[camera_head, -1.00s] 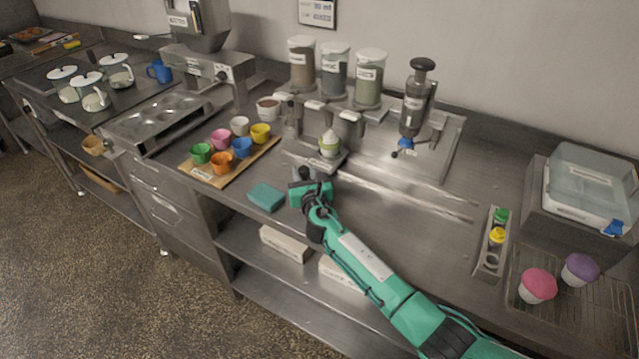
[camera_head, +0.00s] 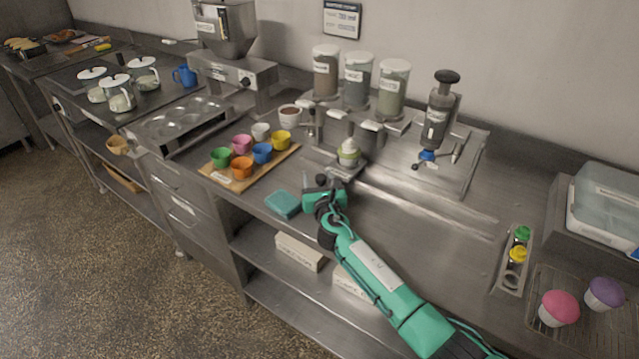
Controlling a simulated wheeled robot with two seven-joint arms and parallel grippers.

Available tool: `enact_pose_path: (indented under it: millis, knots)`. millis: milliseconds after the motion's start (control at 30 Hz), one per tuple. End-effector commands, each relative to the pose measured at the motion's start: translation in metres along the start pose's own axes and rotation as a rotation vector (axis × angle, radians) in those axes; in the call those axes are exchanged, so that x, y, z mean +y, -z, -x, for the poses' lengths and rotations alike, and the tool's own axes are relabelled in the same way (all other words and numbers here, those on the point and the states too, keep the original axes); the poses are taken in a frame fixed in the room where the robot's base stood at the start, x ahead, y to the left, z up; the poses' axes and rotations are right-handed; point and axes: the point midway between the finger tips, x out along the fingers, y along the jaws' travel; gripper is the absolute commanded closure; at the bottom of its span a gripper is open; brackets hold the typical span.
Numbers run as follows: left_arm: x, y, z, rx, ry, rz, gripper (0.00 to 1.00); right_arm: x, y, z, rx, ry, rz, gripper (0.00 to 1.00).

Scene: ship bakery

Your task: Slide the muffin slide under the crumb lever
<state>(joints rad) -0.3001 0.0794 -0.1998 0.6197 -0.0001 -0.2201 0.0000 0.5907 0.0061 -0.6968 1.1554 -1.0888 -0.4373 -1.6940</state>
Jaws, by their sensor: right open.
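I cannot read which is the crumb lever. My right gripper (camera_head: 324,186) is open, just in front of the slide; its fingers are small and partly hidden, and I cannot tell if they touch it. My left gripper is out of view.
A teal sponge (camera_head: 283,204) lies left of my right gripper. A wooden board (camera_head: 212,174) with several coloured cups stands further left. A plunger device (camera_head: 438,118) stands behind the track. A bottle holder (camera_head: 510,278) and a wire rack (camera_head: 590,328) with two muffins are at right.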

Motion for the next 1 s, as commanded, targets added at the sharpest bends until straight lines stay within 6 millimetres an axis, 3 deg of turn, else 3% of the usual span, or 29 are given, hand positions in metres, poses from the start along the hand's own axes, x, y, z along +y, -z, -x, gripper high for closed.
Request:
enact_pose_path:
  millis: [167,700,1000]
  knots:
    - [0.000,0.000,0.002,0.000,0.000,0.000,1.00,0.000,0.000,0.011,0.000,0.000,0.001,0.51]
    - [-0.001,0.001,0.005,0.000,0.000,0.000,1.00,0.000,0.002,0.105,0.001,-0.001,0.000,0.51]
    - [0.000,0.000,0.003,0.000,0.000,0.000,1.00,0.000,0.001,0.135,0.000,-0.001,0.000,0.51]
